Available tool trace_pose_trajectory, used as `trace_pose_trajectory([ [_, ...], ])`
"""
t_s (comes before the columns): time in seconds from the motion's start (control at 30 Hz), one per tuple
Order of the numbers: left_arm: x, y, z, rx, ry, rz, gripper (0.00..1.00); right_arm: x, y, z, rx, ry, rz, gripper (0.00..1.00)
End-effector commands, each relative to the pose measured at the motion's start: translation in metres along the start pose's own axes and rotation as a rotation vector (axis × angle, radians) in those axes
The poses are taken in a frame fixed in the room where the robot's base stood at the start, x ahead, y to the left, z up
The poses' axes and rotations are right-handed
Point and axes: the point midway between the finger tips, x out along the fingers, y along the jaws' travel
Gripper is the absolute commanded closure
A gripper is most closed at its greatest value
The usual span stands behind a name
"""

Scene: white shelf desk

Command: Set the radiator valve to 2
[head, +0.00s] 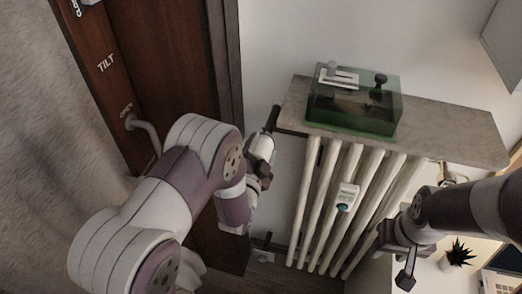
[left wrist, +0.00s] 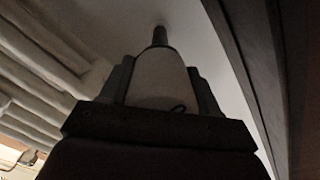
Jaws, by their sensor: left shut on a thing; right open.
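The radiator (head: 325,210) is a row of pale upright columns under a marble shelf. My left gripper (head: 259,163) is beside its upper left end, shut on a white rounded valve knob (head: 262,147). In the left wrist view the knob (left wrist: 158,78) sits between my two dark fingers (left wrist: 158,88), with a dark stem at its far end. A small dark curved mark shows on the knob; the setting cannot be read. My right gripper (head: 393,257) is open and empty, in front of the radiator's right side.
A green transparent box (head: 352,105) stands on the marble shelf (head: 455,130). A white device (head: 346,196) is fixed to the radiator front. A brown door or window frame (head: 170,60) is at left. A potted plant (head: 458,254) stands at lower right.

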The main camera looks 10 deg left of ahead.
Motion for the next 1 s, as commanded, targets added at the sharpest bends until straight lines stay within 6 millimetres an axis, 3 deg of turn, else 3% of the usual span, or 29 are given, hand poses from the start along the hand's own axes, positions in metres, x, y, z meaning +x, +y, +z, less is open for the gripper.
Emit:
trace_pose_trajectory([
  [0.33, 0.0005, -0.0004, -0.0003, 0.128, 0.001, -0.002, 0.69, 0.0037, 0.0, 0.0004, 0.0, 0.0, 0.0, 0.55],
  [0.87, 0.0006, -0.0007, -0.0006, 0.149, 0.001, -0.002, 0.69, 0.0038, 0.0, 0.0005, 0.0, 0.0, 0.0, 0.55],
  [0.9, 0.0006, -0.0007, -0.0006, 0.148, 0.001, -0.002, 0.26, 0.0038, 0.0, 0.0005, 0.0, 0.0, 0.0, 0.55],
  [0.93, 0.0005, -0.0007, -0.0005, 0.148, 0.001, -0.002, 0.16, 0.0038, 0.0, 0.0005, 0.0, 0.0, 0.0, 0.55],
  [1.0, 0.0005, -0.0006, -0.0005, 0.148, 0.001, -0.001, 0.14, 0.0038, 0.0, 0.0004, 0.0, 0.0, 0.0, 0.55],
])
